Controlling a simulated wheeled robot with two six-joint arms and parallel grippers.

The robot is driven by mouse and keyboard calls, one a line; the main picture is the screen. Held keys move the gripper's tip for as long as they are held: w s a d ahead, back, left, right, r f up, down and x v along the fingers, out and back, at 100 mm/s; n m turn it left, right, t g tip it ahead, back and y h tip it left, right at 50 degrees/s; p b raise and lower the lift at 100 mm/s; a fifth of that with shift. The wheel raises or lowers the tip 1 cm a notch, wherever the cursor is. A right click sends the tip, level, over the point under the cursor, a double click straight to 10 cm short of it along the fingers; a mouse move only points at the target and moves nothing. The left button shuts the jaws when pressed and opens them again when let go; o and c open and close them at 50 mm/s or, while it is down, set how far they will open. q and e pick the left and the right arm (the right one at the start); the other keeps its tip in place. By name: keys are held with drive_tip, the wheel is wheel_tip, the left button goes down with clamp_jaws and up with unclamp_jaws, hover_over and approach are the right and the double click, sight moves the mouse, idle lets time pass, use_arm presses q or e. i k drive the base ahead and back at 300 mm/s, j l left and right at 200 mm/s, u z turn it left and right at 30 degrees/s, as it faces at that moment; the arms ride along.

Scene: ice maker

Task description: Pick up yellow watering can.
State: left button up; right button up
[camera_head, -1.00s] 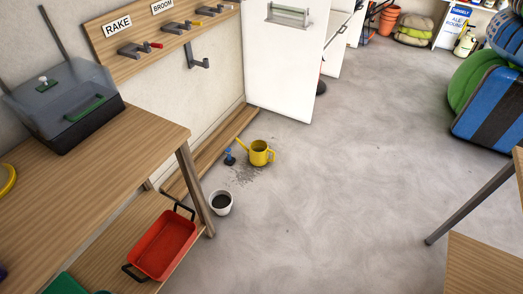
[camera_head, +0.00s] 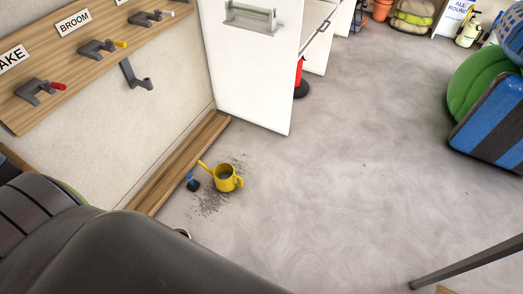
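The yellow watering can (camera_head: 226,179) stands upright on the grey concrete floor, left of the middle of the head view. Its spout points up and left, its handle is on the right side, and its top is open. Dark specks of dirt lie on the floor around it. A dark part of my own body fills the lower left and hides what is behind it. Neither of my grippers is in view, and nothing is touching the can.
A small blue-and-black item (camera_head: 192,183) stands just left of the can. A wooden ledge (camera_head: 178,165) runs along the wall. A white cabinet (camera_head: 250,75) stands behind. A dark table leg (camera_head: 465,262) is at lower right. The floor (camera_head: 340,190) right of the can is clear.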

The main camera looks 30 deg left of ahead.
sight(224, 178)
drive_tip(key=i+l+u, duration=0.1)
drive_tip(key=i, duration=0.35)
drive_tip(key=i+l+u, duration=0.1)
drive_tip(key=i, duration=0.35)
drive_tip(key=i+l+u, duration=0.1)
drive_tip(key=i, duration=0.35)
